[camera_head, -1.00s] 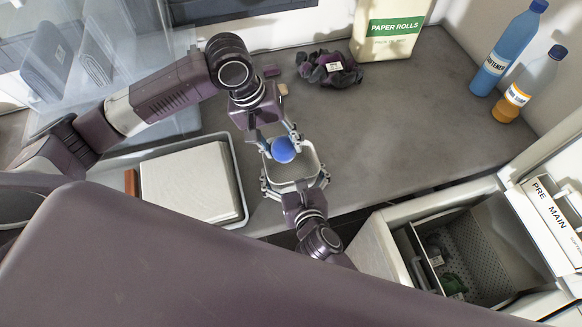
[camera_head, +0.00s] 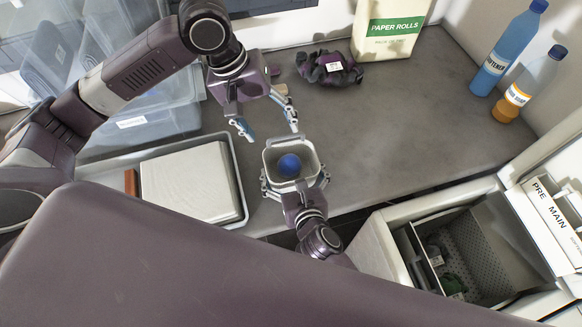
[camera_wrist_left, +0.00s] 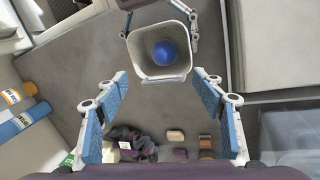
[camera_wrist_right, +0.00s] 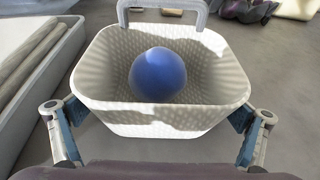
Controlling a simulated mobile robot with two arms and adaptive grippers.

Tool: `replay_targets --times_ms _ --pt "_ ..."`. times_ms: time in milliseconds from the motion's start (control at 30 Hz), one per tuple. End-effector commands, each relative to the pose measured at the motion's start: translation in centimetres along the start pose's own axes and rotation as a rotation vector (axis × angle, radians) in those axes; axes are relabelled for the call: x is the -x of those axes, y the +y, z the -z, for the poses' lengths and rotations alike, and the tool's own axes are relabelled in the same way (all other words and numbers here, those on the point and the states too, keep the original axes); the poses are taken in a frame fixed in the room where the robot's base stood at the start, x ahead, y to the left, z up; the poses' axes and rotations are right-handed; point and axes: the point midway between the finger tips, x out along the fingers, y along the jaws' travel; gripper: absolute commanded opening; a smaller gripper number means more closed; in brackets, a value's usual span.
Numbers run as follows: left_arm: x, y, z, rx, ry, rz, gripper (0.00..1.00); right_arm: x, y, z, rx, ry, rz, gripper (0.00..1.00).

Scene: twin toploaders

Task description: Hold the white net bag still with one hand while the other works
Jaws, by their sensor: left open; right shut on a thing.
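The white net bag (camera_head: 272,157) is a pale, open-topped, perforated container above the counter's front part. A blue ball (camera_head: 289,165) lies inside it. The right wrist view shows the bag (camera_wrist_right: 160,122) upright with the ball (camera_wrist_right: 158,75) in it. My right gripper (camera_head: 295,188) is shut on the bag, one finger on each side. My left gripper (camera_head: 267,128) is open and empty, just above and apart from the bag. In the left wrist view the bag (camera_wrist_left: 150,72) and ball (camera_wrist_left: 165,52) lie beyond its spread fingers.
A dark bundle with a tag (camera_head: 330,68), a paper rolls bag (camera_head: 388,30) and two bottles stand at the back. A grey tray (camera_head: 240,190) holds a pale slab at left. The counter's right middle is clear.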

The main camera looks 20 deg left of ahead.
Motion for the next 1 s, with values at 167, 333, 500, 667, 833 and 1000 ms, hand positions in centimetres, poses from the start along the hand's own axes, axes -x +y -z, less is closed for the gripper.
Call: replay_targets --times_ms 167,333,500,667,833,1000 --pt "3.1 0.0 0.1 0.000 0.003 -0.001 0.62 0.0 -0.1 0.3 0.002 0.005 0.002 0.70" --pt "4.4 0.0 0.0 -0.001 0.000 0.000 0.62 0.0 -0.1 0.3 0.002 0.005 0.002 0.70" --pt "4.5 0.0 -0.1 0.000 -0.001 0.001 0.62 0.0 -0.1 0.3 0.002 0.005 0.002 0.70" --pt "4.5 0.0 -0.1 0.000 -0.001 0.000 0.62 0.0 -0.1 0.3 0.002 0.005 0.002 0.70" --pt "4.5 0.0 0.0 0.000 -0.001 0.000 0.62 0.0 -0.1 0.3 0.002 0.005 0.002 0.70" --pt "4.5 0.0 0.0 0.000 -0.001 0.000 0.62 0.0 -0.1 0.3 0.002 0.005 0.002 0.70"
